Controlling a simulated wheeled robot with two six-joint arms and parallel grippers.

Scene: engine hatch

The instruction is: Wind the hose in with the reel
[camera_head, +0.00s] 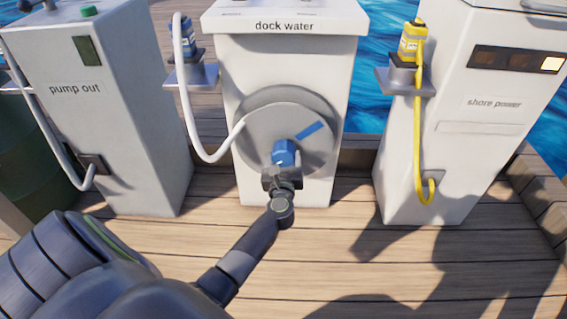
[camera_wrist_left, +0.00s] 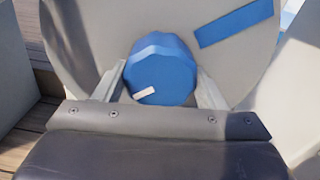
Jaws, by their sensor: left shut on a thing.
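The round grey hose reel (camera_head: 262,128) is on the front of the white "dock water" post (camera_head: 284,65). It has a blue knob (camera_head: 284,150) low on its face and a blue stripe (camera_head: 310,131) to the right. My left gripper (camera_head: 283,168) is shut on the knob. In the left wrist view its fingers stand on both sides of the knob (camera_wrist_left: 161,70), with the reel (camera_wrist_left: 95,30) behind. The white hose (camera_head: 191,122) hangs in a loop from the reel up to a nozzle (camera_head: 187,40) on the post's left bracket. My right gripper is not in view.
A "pump out" post (camera_head: 95,120) with a white hose stands on the left. A "shore power" post (camera_head: 462,125) with a yellow cable (camera_head: 417,130) stands on the right. Open wooden deck (camera_head: 330,240) lies in front, with water behind.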

